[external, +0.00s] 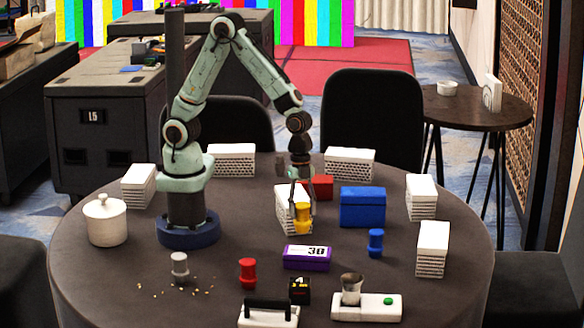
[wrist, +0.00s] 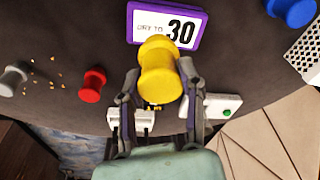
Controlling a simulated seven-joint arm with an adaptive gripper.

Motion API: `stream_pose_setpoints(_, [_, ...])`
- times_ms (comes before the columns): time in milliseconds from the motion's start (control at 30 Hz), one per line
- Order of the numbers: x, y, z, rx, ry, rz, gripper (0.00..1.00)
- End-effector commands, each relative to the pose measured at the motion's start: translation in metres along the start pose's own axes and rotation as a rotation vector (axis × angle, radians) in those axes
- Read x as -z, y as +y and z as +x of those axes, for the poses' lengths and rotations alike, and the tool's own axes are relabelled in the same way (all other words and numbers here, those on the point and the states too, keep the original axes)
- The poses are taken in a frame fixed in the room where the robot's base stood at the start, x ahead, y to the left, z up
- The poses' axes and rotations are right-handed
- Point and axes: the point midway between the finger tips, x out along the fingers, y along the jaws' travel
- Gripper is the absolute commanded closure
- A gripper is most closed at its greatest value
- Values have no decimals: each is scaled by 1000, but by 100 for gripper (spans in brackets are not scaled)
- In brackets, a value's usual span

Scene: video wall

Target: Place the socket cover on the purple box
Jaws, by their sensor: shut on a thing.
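My gripper (external: 302,205) is shut on a yellow spool-shaped piece (external: 302,222), held upright in the external view. The piece fills the space between the fingers in the wrist view (wrist: 159,68). I cannot tell from its looks whether it is the socket cover. The purple box (external: 306,265) lies on the round table with a white "30" label on top. It is in front of my gripper in the external view and beyond the yellow piece in the wrist view (wrist: 150,28). No contact between piece and box shows.
A red spool (external: 247,272), a grey one (external: 180,267) and a blue one (external: 375,242) stand around the purple box. A black block (external: 299,291) and a white device with a metal cup (external: 367,307) are in front. A blue box (external: 362,209) stands behind right.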

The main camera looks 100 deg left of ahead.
Motion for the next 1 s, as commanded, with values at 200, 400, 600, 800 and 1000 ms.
stream_pose_setpoints(200, [7,-11,20,-1,-1,0,81])
stream_pose_setpoints(400, [2,-10,46,-1,-1,0,81])
stream_pose_setpoints(600, [2,-11,47,1,0,0,81])
stream_pose_setpoints(800, [1,-10,51,0,-1,0,81])
stream_pose_setpoints(1000, [1,-10,50,1,0,0,36])
